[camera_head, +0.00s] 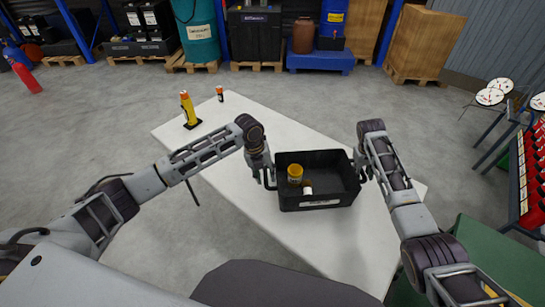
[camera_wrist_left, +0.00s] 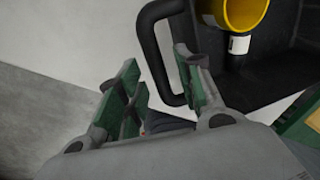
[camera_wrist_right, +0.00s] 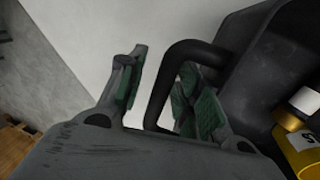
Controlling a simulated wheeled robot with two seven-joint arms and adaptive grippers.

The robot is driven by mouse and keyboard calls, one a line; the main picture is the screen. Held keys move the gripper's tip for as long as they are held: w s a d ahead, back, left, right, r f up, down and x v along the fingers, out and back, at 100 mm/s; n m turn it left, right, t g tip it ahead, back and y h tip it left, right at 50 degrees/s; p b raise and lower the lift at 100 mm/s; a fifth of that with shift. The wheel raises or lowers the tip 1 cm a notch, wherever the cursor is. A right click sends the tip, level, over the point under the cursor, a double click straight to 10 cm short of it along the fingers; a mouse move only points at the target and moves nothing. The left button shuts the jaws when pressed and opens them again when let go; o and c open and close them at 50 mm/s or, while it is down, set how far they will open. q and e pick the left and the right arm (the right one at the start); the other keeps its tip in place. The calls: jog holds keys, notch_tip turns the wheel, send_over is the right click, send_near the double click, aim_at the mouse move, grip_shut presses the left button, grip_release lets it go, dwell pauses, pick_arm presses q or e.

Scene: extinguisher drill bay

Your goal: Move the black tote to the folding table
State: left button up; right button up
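The black tote (camera_head: 318,203) is upright over the white folding table (camera_head: 240,205) and appears to rest on it. Inside it are a yellow jar (camera_head: 295,172) and a small white item (camera_head: 308,190). My left gripper (camera_head: 264,178) is at the tote's left handle. In the left wrist view, its green-padded fingers (camera_wrist_left: 155,92) are apart, with the black handle (camera_wrist_left: 151,45) between them. My right gripper (camera_head: 362,172) is at the right handle. In the right wrist view, its fingers (camera_wrist_right: 160,92) are apart on both sides of the handle (camera_wrist_right: 160,88).
A yellow device (camera_head: 188,109) and a small orange-topped item (camera_head: 220,94) stand at the table's far left. A green surface (camera_head: 500,255) is at the lower right, and a red rack (camera_head: 533,185) stands at the right edge. Pallets with drums and boxes line the back.

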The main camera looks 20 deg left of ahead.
pick_arm(q)
jog(key=shift+s+a+r, duration=0.1)
jog(key=shift+a+r, duration=0.05)
jog(key=shift+r, duration=0.7)
jog(key=shift+s+a+r, duration=0.1)
jog(key=shift+a+r, duration=0.1)
jog(key=shift+r, duration=0.65)
jog(key=shift+a+r, duration=0.15)
jog(key=shift+r, duration=0.7)
pick_arm(e)
jog(key=shift+a, duration=0.1)
notch_tip(320, 180, up, 12)
jog(key=a, duration=0.2)
jog(key=shift+s+f, duration=0.15)
jog(key=shift+s, duration=0.25)
pick_arm(q)
jog(key=shift+s+f, duration=0.1)
pick_arm(e)
jog(key=shift+s+f, duration=0.1)
